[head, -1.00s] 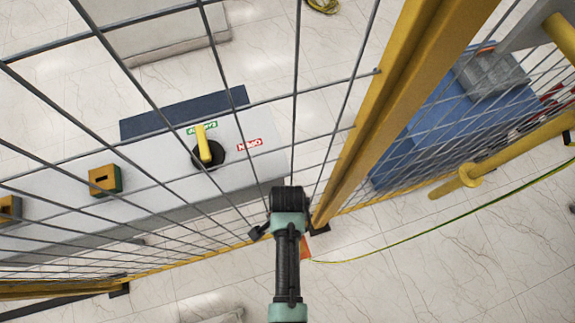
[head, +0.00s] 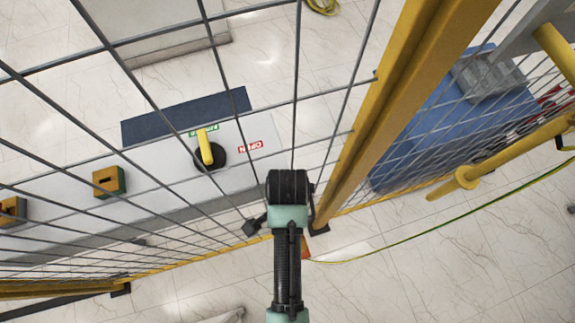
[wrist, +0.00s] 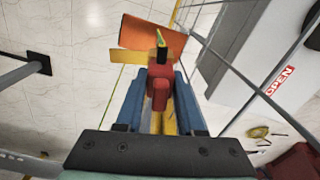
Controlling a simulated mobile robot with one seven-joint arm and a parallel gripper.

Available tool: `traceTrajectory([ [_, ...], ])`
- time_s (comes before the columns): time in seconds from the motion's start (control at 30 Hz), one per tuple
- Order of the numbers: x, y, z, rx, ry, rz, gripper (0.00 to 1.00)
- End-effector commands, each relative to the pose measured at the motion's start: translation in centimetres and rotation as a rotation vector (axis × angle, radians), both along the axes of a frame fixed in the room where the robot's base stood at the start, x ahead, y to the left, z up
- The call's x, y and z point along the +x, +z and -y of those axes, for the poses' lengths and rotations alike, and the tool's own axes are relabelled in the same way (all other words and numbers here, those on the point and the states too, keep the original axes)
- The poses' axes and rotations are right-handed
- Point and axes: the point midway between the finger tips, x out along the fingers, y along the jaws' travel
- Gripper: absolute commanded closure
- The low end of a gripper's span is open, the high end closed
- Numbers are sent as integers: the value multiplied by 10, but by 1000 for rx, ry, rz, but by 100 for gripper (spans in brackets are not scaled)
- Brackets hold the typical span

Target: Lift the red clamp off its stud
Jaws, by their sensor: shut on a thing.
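The red clamp (wrist: 159,88) sits between the two blue fingers of my gripper (wrist: 160,78) in the wrist view. The fingers are shut on it, one on each side. A small black piece and a short green-yellow cable end (wrist: 160,38) show at the clamp's far end, in front of an orange plate (wrist: 150,36). I cannot make out the stud or tell whether the clamp is still around it. In the head view my arm hides the gripper and the clamp; only a bit of the orange plate (head: 306,249) shows beside it.
A grey wire mesh fence (head: 297,100) with a yellow post (head: 400,95) stands close to my arm. Behind it is a grey cabinet with a yellow-handled switch (head: 206,148). A green-yellow cable (head: 430,222) runs over the floor to the right.

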Motion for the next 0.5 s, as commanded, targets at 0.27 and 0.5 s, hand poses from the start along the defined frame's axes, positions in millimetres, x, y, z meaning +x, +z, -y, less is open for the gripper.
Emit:
traceTrajectory([
  [0.27, 1, 25, 0, 0, 0, 2, 100],
  [0.5, 1, 41, 0, -1, 0, 3, 100],
])
